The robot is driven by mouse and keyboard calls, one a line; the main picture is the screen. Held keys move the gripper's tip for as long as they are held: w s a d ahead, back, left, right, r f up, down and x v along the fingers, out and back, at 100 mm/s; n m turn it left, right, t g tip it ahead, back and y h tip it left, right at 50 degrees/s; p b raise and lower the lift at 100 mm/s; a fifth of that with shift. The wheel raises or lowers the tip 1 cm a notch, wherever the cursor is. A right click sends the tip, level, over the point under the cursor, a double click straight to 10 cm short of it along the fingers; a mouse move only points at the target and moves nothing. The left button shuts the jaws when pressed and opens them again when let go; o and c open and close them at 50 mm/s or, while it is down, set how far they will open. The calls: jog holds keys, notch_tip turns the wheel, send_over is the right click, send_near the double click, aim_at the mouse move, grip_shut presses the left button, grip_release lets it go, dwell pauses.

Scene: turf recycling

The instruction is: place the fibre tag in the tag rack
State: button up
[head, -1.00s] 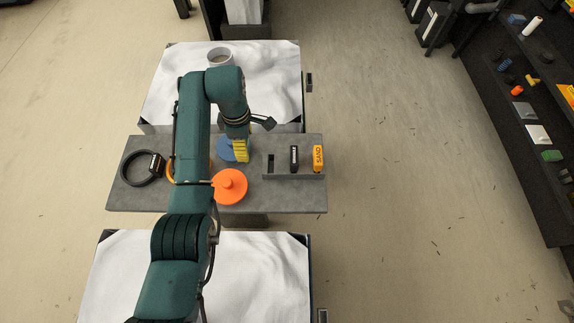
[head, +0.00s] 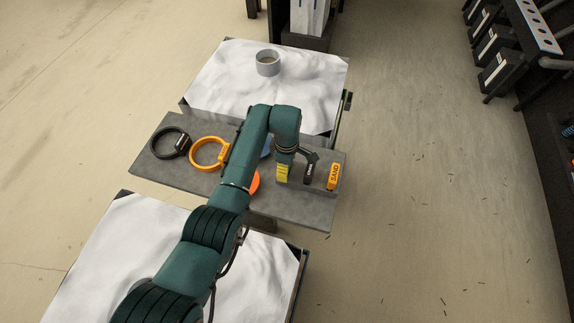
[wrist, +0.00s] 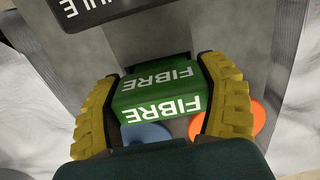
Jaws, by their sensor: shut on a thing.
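My gripper (head: 282,173) points down over the left end of the grey tag rack (head: 306,187), beside the black tag (head: 309,170). In the wrist view, my gripper's yellow fingers (wrist: 162,105) are shut on the green fibre tag (wrist: 158,92), one on each side, with its white FIBRE lettering visible. The rack also holds an orange SAND tag (head: 333,176) at its right end. In the wrist view the black tag (wrist: 95,8) lies past the fibre tag, partly cut off. The fibre tag's lower end is hidden, so I cannot tell whether it touches the rack.
On the grey table (head: 290,210) are a black ring (head: 169,143), an orange ring (head: 209,154), a blue disc (head: 267,148) and an orange disc (head: 255,184), both partly hidden by my arm. A grey cup (head: 267,63) stands on the white surface behind. Floor at right is open.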

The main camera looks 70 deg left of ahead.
jog(key=shift+f, duration=0.1)
jog(key=o, duration=1.1)
notch_tip(320, 180, up, 12)
jog(key=shift+r+p, duration=0.2)
jog(key=shift+p, duration=0.3)
